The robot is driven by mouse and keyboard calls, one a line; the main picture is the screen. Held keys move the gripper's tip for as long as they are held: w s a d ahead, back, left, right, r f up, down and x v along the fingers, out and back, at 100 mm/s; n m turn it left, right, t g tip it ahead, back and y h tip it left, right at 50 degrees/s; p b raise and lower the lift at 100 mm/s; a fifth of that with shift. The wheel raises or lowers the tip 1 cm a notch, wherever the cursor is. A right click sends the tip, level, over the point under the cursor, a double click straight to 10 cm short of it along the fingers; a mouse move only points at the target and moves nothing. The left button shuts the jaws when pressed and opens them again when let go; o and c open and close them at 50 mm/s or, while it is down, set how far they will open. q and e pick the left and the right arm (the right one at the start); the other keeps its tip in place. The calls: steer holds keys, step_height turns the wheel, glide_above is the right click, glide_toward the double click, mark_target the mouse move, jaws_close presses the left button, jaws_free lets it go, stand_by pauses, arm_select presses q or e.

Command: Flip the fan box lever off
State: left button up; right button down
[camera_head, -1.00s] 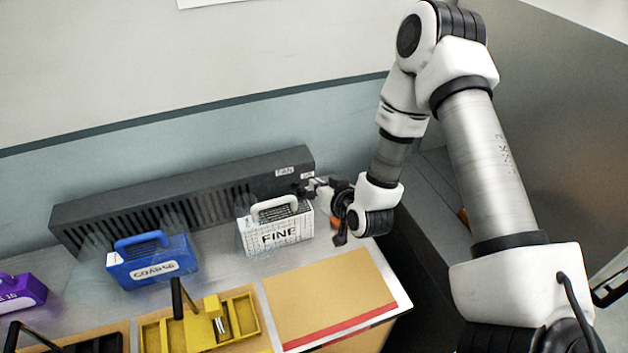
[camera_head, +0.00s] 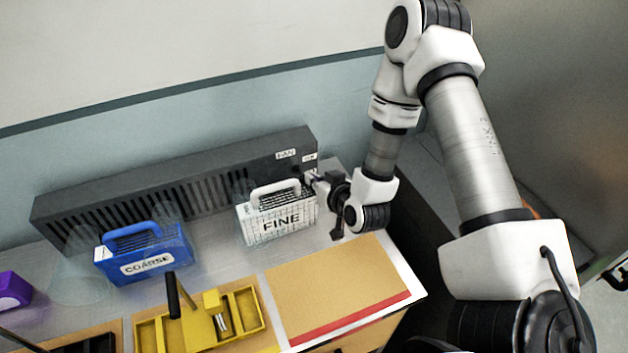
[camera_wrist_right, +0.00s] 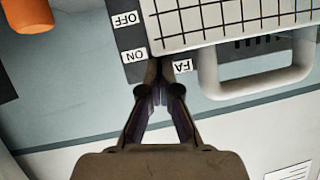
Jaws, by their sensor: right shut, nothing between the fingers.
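The fan box (camera_head: 190,175) is a long dark slotted box along the wall, with a FAN label (camera_head: 286,154) near its right end. My right gripper (camera_head: 313,178) is at that right end, beside the white FINE box. In the right wrist view its fingers (camera_wrist_right: 158,85) are shut and empty, with the tips next to the ON label (camera_wrist_right: 134,56). The OFF label (camera_wrist_right: 126,19) lies farther up on the same dark face. I cannot make out the lever; the fingertips may cover it. My left gripper is not in view.
The white FINE box (camera_head: 280,222) stands close to the gripper; its handle (camera_wrist_right: 255,80) shows in the wrist view. A blue COARSE box (camera_head: 148,258) is further left. A yellow tray (camera_head: 245,312) and a bare tan board (camera_head: 335,285) lie in front. An orange cylinder (camera_wrist_right: 28,14) is nearby.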

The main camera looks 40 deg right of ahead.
steer(key=shift+s+r, duration=0.25)
steer(key=shift+w+f, duration=0.2)
steer(key=shift+w, duration=0.15)
steer(key=shift+r+p, duration=0.2)
steer(key=shift+p, duration=0.1)
steer(key=shift+s+r+p, duration=0.2)
steer(key=shift+r+p, duration=0.3)
steer(key=shift+r, duration=0.2)
steer(key=shift+f, duration=0.1)
steer(key=shift+w, duration=0.15)
